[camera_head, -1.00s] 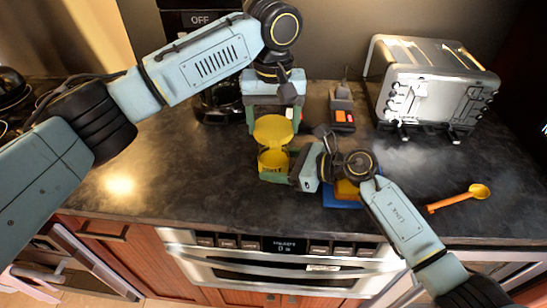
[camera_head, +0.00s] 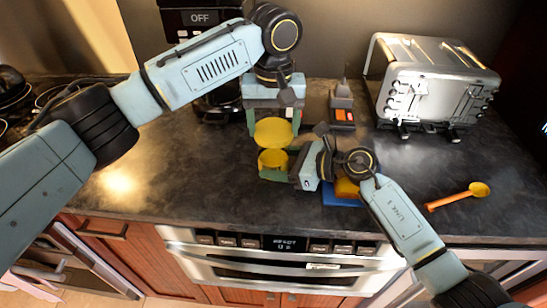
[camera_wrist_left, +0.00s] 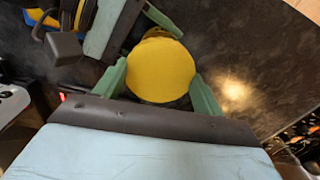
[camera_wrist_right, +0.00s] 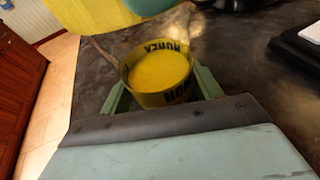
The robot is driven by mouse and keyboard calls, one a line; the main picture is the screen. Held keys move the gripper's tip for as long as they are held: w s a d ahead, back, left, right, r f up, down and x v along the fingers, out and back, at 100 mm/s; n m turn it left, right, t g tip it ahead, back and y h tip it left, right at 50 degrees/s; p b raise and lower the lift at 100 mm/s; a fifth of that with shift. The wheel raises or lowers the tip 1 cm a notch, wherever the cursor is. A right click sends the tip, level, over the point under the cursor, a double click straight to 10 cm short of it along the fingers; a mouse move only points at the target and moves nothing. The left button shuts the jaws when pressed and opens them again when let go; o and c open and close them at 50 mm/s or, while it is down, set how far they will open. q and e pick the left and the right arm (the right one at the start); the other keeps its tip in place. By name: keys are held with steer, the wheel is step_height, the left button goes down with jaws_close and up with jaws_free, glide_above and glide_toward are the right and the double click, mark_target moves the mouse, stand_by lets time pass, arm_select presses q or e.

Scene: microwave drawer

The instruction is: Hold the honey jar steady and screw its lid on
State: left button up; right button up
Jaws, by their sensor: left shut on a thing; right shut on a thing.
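The round yellow lid (camera_head: 273,132) is held by my left gripper (camera_head: 273,122), its fingers on either side of the rim. The lid also fills the middle of the left wrist view (camera_wrist_left: 160,70). The honey jar (camera_head: 273,159) is below and slightly nearer the front, upright on the counter. My right gripper (camera_head: 275,172) is shut around it from the right. In the right wrist view the jar (camera_wrist_right: 160,78) shows its open top, yellow honey and a dark-lettered label. The lid is apart from the jar, above it and off to one side.
A silver toaster (camera_head: 435,85) stands at the back right. An orange spoon (camera_head: 458,197) lies at the right. A blue item (camera_head: 341,199) with a yellow piece lies beside my right gripper. A grey item with orange parts (camera_head: 342,112) is behind. The counter's left front (camera_head: 150,190) is clear.

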arm_select(q)
steer(key=shift+f, duration=1.1)
stand_by(3.1)
arm_select(e)
steer(key=shift+o, duration=1.3)
steer(key=shift+f, duration=0.1)
steer(key=c, duration=0.7)
arm_select(q)
steer(key=o, duration=1.1)
arm_select(e)
steer(key=shift+c, duration=1)
